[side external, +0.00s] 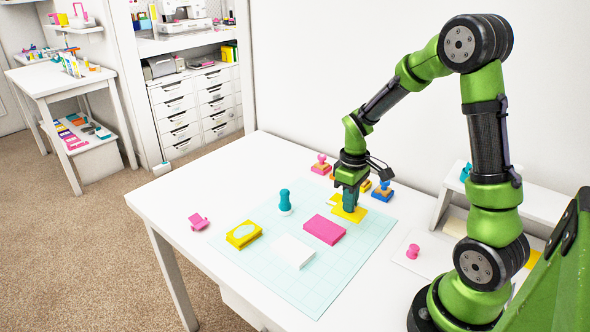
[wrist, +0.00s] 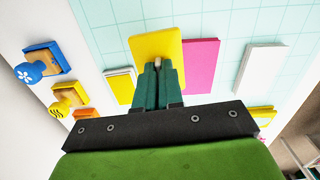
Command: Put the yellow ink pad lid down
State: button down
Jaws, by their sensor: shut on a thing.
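My gripper (side external: 349,206) is shut on the yellow ink pad lid (side external: 342,213), a flat yellow piece with rounded corners. In the wrist view the dark green fingers (wrist: 158,68) pinch the lid (wrist: 155,43) near its lower edge, and it extends beyond the fingertips. The lid is over the far part of the pale gridded mat (side external: 262,262); I cannot tell whether it touches the mat. A low block with white and yellow parts (wrist: 121,86) is partly hidden behind the lid and fingers in the wrist view.
A pink pad (side external: 325,229), a white pad (side external: 292,251) and a yellow pad with a pale oval (side external: 243,234) lie on the mat. A teal stamp (side external: 285,201) stands near them. The near mat is clear.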

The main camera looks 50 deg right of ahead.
jog(key=shift+m, duration=0.3)
jog(key=w+d, duration=0.2)
jog(key=w, duration=0.4)
jog(key=w+d, duration=0.2)
jog(key=w, duration=0.4)
jog(key=w+d, duration=0.2)
jog(key=w, duration=0.4)
jog(key=shift+d+f, duration=0.15)
jog(key=shift+f, duration=0.25)
jog(key=shift+w+f, duration=0.15)
jog(key=shift+f, duration=1.6)
jog(key=shift+f, duration=0.1)
jog(key=c, duration=1.7)
grip_release()
jog(key=shift+f, duration=0.1)
jog(key=o, duration=0.4)
jog(key=shift+o, duration=0.2)
